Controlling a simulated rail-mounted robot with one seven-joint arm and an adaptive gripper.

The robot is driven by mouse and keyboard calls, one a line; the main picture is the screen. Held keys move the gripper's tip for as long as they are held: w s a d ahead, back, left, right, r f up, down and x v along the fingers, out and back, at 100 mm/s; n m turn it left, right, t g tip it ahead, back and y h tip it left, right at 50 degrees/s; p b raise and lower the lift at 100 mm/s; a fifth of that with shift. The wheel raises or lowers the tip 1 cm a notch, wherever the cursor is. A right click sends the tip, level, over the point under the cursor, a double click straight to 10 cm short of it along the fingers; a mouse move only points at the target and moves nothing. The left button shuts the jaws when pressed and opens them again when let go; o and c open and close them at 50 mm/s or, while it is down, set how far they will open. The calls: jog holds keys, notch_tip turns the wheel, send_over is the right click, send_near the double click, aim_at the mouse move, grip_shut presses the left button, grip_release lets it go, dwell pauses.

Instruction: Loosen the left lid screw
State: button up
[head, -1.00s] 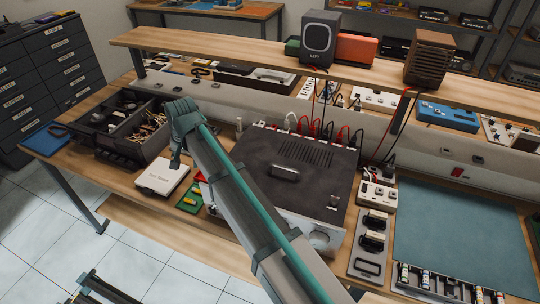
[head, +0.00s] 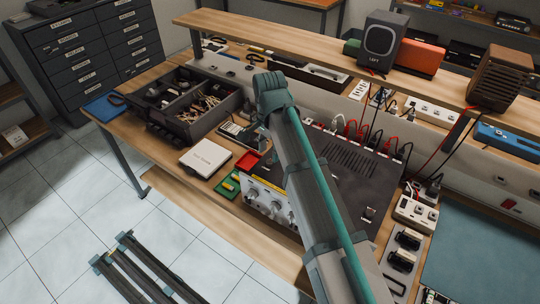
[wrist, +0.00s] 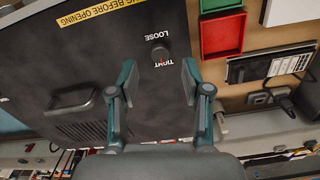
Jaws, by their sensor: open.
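The left lid screw (wrist: 160,53) is a dark round knob on the dark lid (wrist: 45,75) of the hi-fi unit, between printed words LOOSE and TIGHT. A small red mark shows on its TIGHT side. In the wrist view my gripper (wrist: 159,72) is open, one fingertip at each side, with the knob ahead between them; I see no contact. In the head view the lid (head: 345,155) lies under my arm, which hides the left screw; my fingertips cannot be made out there. Another dark knob (head: 369,212) sits at the lid's right front.
A lid handle (wrist: 72,103) stands up beside my gripper. Red and black cables (head: 350,128) run behind the unit, under a raised shelf (head: 300,42). A red tray (head: 248,161), a green tray (head: 228,186) and a white box (head: 205,157) lie to the left.

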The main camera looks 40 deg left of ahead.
aim_at(269, 161)
jog(key=shift+f+p, duration=0.3)
jog(key=shift+f, duration=1.55)
grip_shut()
